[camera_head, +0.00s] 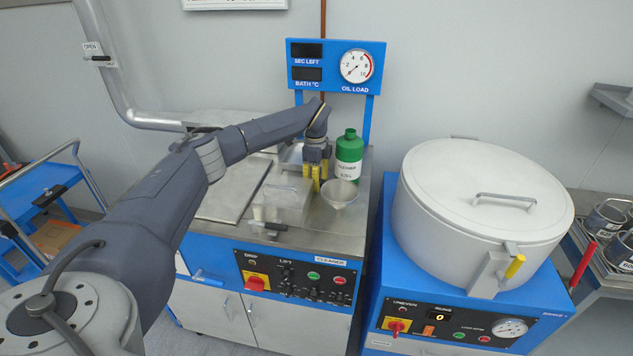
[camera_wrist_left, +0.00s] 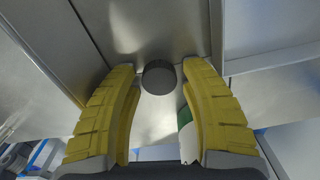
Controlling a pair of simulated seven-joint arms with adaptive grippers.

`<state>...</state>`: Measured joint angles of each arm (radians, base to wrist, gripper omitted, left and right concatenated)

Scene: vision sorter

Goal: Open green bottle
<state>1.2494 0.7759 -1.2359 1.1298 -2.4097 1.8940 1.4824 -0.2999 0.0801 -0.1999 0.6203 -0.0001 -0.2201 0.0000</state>
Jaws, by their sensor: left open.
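The green bottle (camera_head: 349,146) stands upright at the back right of the steel worktop, with a green cap and a white label. My left gripper (camera_head: 317,186) points down just left of the bottle, its yellow fingers apart and empty. In the left wrist view a green and white strip, likely the bottle (camera_wrist_left: 186,118), shows partly behind the right finger. A dark round knob (camera_wrist_left: 159,77) appears between the open fingers there; I cannot tell how far below it lies. My right gripper is not in view.
A metal funnel (camera_head: 339,194) stands in front of the bottle, close to my gripper. The blue gauge panel (camera_head: 335,65) rises behind. A large white drum (camera_head: 480,195) stands to the right.

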